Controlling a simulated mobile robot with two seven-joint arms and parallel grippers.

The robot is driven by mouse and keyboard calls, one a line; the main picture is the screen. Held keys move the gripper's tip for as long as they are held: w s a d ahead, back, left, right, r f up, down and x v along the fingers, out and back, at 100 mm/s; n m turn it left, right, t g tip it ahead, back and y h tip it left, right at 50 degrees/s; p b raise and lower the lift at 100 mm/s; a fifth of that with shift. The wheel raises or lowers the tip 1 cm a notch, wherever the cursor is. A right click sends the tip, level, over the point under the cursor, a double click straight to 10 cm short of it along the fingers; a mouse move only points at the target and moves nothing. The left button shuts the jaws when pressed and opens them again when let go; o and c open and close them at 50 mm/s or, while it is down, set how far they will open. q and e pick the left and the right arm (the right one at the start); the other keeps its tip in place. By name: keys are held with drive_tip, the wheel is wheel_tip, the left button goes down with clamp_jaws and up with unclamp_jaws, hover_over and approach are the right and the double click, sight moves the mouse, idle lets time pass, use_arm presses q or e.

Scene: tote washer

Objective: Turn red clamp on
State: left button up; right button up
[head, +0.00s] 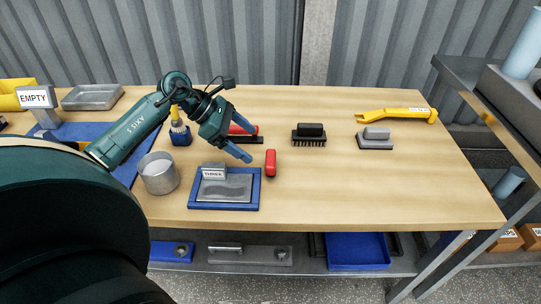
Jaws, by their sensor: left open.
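Two red parts show on the wooden table. One is a short upright-looking red piece (271,162), just right of the blue tray. The other is a red block (237,129) on a dark base (250,139), partly hidden behind my left gripper. I cannot tell which of them is the red clamp, or whether they belong together. My left gripper (254,145) has blue fingers, spread open and empty. Its fingertips are in front of the dark base and up and left of the upright red piece; contact cannot be judged. My right gripper is not in view.
A blue tray (224,206) with a grey labelled block and a metal cup (158,173) stand near the front. A black brush (309,134), a grey-handled block (375,138) and a yellow tool (397,114) lie right. The table's front right is clear.

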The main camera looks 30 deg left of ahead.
sight(270, 158)
use_arm(q)
drive_tip(key=x, duration=0.9)
drive_tip(key=shift+c, duration=0.5)
drive_tip(key=c, duration=1.3)
